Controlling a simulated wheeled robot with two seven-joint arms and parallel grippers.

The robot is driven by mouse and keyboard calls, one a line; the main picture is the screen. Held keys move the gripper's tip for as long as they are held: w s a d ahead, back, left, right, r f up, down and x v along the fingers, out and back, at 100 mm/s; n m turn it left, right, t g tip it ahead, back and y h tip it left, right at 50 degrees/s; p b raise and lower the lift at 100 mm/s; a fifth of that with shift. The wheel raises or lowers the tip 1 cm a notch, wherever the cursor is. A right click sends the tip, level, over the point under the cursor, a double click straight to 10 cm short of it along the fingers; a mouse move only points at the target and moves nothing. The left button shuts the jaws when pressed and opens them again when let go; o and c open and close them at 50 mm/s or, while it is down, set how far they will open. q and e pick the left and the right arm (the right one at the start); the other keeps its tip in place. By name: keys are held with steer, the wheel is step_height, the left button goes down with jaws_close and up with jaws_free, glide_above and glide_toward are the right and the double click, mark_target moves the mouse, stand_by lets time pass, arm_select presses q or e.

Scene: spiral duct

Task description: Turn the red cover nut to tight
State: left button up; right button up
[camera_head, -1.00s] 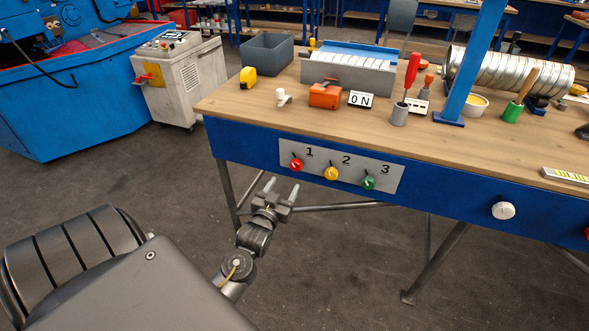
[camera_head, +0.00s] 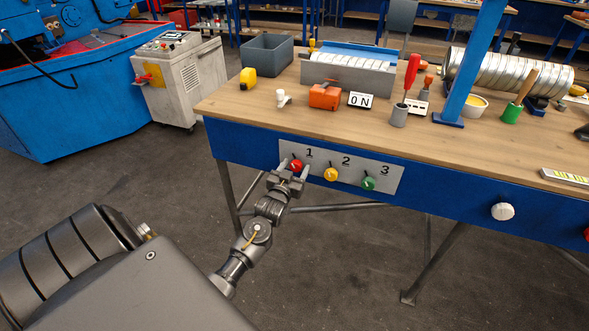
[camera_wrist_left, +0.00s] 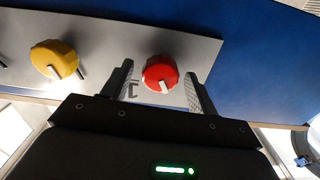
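A round red knob (camera_head: 296,165) with a white pointer mark sits under the number 1 on a grey panel on the blue bench front. In the left wrist view the red knob (camera_wrist_left: 159,73) lies between the fingertips, its white mark pointing down in the picture. My left gripper (camera_head: 292,172) is open at the knob, one finger on each side. In the left wrist view a gap shows between the knob and each finger of the gripper (camera_wrist_left: 160,84); contact is not visible. Another red part (camera_head: 587,233) is cut off at the right edge. My right gripper is out of view.
A yellow knob (camera_head: 331,174) and a green knob (camera_head: 369,183) share the grey panel (camera_head: 390,172). A white knob (camera_head: 503,211) is farther right on the bench front. The floor before the bench is clear.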

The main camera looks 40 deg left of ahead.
arm_select(q)
steer(key=c, duration=0.9)
steer(key=shift+c, duration=0.2)
